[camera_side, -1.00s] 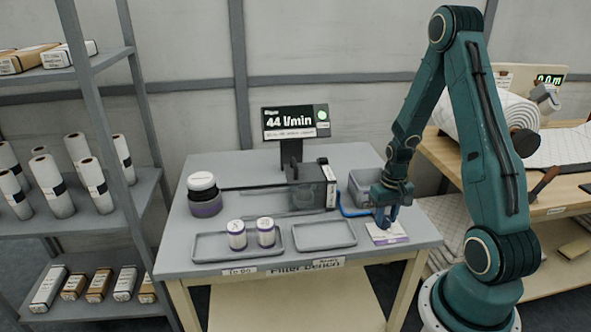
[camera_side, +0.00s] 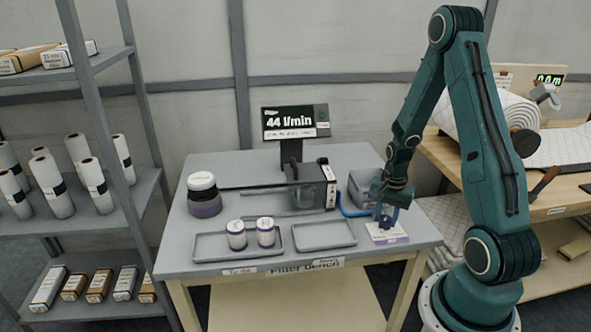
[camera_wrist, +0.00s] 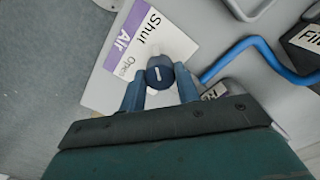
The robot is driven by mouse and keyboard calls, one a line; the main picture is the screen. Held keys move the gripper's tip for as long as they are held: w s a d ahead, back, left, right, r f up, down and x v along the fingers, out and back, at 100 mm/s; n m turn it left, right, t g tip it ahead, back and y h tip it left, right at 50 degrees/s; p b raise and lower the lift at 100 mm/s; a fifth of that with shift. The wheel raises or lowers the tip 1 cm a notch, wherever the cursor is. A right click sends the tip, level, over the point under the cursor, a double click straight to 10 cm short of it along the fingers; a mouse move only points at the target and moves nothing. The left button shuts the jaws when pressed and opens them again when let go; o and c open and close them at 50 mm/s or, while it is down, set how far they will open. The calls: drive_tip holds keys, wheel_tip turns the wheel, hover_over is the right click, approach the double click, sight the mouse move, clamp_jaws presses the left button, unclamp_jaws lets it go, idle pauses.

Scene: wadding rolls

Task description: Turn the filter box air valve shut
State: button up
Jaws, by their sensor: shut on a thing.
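The air valve's dark blue knob (camera_wrist: 159,72) sits on a white and purple label plate (camera_wrist: 165,42) reading "Shut", "Air" and "Open". The plate (camera_side: 388,234) also shows at the right front of the bench. My gripper (camera_wrist: 160,88) is shut on the knob, one finger on each side; in the side view my gripper (camera_side: 388,212) points down over the plate. A white mark on the knob runs roughly up and down in the wrist view; I cannot tell which word it points to. The filter box (camera_side: 311,187) stands behind, left of the valve, with a blue hose (camera_side: 352,212) beside it.
A display (camera_side: 296,122) reads 44 l/min, its round light dark. Two trays (camera_side: 324,235) lie at the bench front, with two white and purple canisters (camera_side: 236,235) in the left one.

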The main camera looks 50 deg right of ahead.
sight(386, 218)
drive_tip(key=shift+m, duration=0.6)
drive_tip(key=o, duration=1)
drive_tip(key=shift+r, duration=0.2)
wheel_tip(386, 218, up, 14)
drive_tip(key=shift+f, duration=0.25)
idle(0.3)
